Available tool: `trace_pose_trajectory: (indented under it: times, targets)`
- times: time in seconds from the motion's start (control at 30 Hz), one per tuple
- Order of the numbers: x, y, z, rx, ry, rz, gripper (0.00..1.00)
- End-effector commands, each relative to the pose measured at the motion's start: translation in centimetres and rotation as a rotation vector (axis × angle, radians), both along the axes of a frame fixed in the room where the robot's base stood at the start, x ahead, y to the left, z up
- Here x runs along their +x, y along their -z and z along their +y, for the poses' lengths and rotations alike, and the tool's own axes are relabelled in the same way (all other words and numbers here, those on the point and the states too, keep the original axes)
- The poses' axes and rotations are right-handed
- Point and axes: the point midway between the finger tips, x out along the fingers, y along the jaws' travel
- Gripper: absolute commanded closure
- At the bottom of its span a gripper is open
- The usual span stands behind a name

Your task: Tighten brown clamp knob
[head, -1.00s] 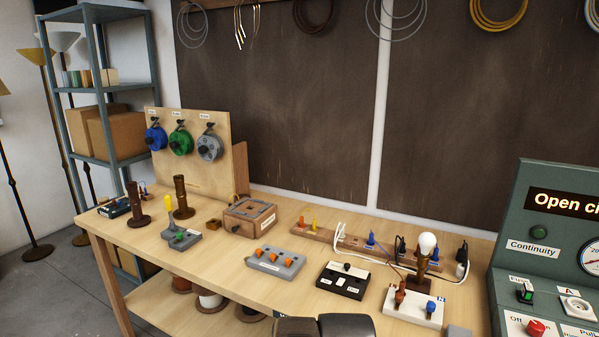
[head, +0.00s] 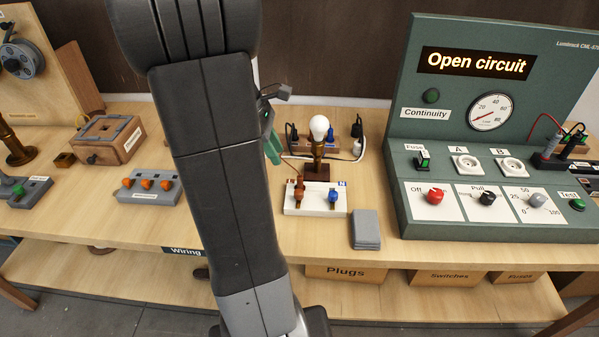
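The brown clamp knob (head: 299,188) stands on the left side of a white terminal block (head: 316,210) in the middle of the bench. A blue clamp knob (head: 334,196) stands on the block's right side, near an "N" label. Behind the block is a brown lamp base with a white bulb (head: 318,128). My gripper (head: 272,148) is mostly hidden behind my own arm. Only a dark part and a teal-green finger-like part show, above and left of the brown knob and apart from it in the picture. I cannot tell whether it is open or shut.
The green tester (head: 432,182) reads "Open circuit" at the right. A grey pad (head: 366,229) lies right of the block. A grey block with orange levers (head: 148,186) and a wooden box (head: 108,138) stand at the left. A power strip (head: 300,146) with plugs lies behind.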

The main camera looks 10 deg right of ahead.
Motion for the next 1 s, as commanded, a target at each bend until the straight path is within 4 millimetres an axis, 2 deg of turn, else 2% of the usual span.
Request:
trace_pose_trajectory:
  times: [0.17, 0.6, 0.8, 1.0]
  targets:
    - [-0.3, 1.9, -0.8, -0.002, -0.002, 0.007, 0.68]
    - [-1.3, 10.2, -4.1, 0.001, 0.002, 0.006, 0.68]
    - [-1.5, 12.1, -4.8, 0.001, 0.001, 0.003, 0.68]
    - [-1.5, 12.6, -5.0, 0.001, 0.000, 0.001, 0.68]
